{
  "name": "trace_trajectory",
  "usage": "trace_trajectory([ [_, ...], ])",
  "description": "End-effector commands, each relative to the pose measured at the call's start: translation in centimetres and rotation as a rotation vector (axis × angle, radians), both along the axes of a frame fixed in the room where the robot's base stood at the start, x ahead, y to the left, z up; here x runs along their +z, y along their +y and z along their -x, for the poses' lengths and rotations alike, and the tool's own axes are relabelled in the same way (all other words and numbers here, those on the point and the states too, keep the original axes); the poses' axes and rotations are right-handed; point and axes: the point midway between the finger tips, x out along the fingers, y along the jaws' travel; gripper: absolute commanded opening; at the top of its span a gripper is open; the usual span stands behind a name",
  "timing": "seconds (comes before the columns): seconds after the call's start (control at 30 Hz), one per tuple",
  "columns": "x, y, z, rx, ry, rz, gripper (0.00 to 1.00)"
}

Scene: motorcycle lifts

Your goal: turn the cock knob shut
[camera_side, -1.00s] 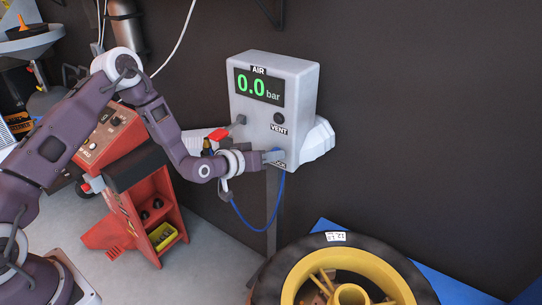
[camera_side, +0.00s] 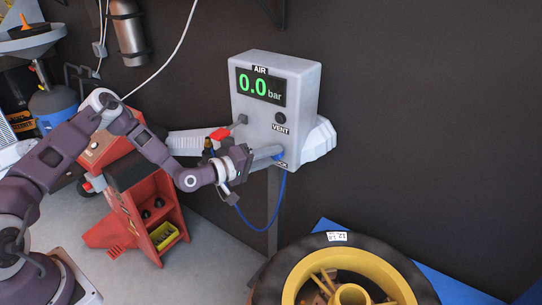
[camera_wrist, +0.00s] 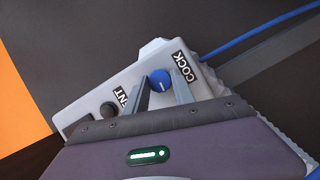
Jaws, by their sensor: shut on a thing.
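The air box (camera_side: 300,95) is a grey wall unit; its green display reads 0.0 bar in the side view. The cock knob (camera_wrist: 160,80) is round and blue with a white mark, beside the COCK label (camera_wrist: 185,70) in the wrist view. My gripper (camera_side: 274,153) reaches the lower front of the box from the left. Its two fingers stand on either side of the knob and are shut on it. In the side view the fingers mostly hide the knob and partly cover its label.
A dark VENT button (camera_side: 279,118) sits above the knob. A red-handled lever (camera_side: 220,133) sticks out left of the box, close above my wrist. A blue hose (camera_side: 275,210) hangs below.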

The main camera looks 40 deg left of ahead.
Motion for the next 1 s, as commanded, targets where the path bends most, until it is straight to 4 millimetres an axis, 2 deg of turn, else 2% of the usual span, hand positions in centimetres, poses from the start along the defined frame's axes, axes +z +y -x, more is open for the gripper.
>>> trace_trajectory([
  [0.3,-0.01,0.06,-0.05,0.002,-0.002,0.091,0.0],
  [0.8,-0.04,0.05,-0.05,0.001,0.0,0.107,0.0],
  [0.83,-0.04,0.05,-0.05,0.002,-0.001,0.107,0.34],
  [0.93,-0.04,0.03,-0.04,0.001,-0.001,0.106,0.52],
  [1.0,-0.05,0.03,-0.03,0.001,0.0,0.106,0.52],
])
